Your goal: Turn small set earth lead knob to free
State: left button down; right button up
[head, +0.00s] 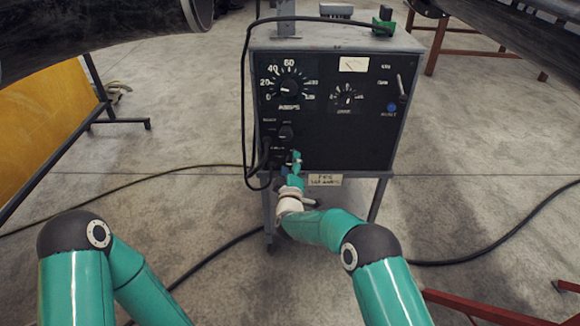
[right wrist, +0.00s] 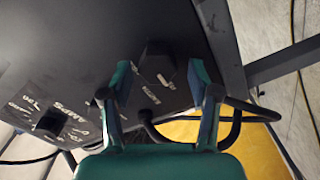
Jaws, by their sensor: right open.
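The small set is a grey box (head: 333,38) with a black front panel (head: 330,140) on a stand. A small black knob (head: 286,132) sits low on the panel's left side, with pale lettering around it too small to read. My right gripper (head: 294,160) is at the panel's lower left, just below that knob. In the right wrist view its two fingers (right wrist: 162,98) are spread, with a black knob (right wrist: 158,62) showing between and beyond them. I cannot tell whether they touch it. The fingers look empty. My left gripper is out of view.
A large amps dial (head: 289,88), a smaller dial (head: 347,98), a lever (head: 401,88) and a blue button (head: 392,107) are on the panel. A black cable (head: 243,100) loops down the left side near my gripper. A dark pipe (head: 100,35) hangs upper left.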

jog(key=s, duration=1.2)
jog(key=shift+f, duration=0.1)
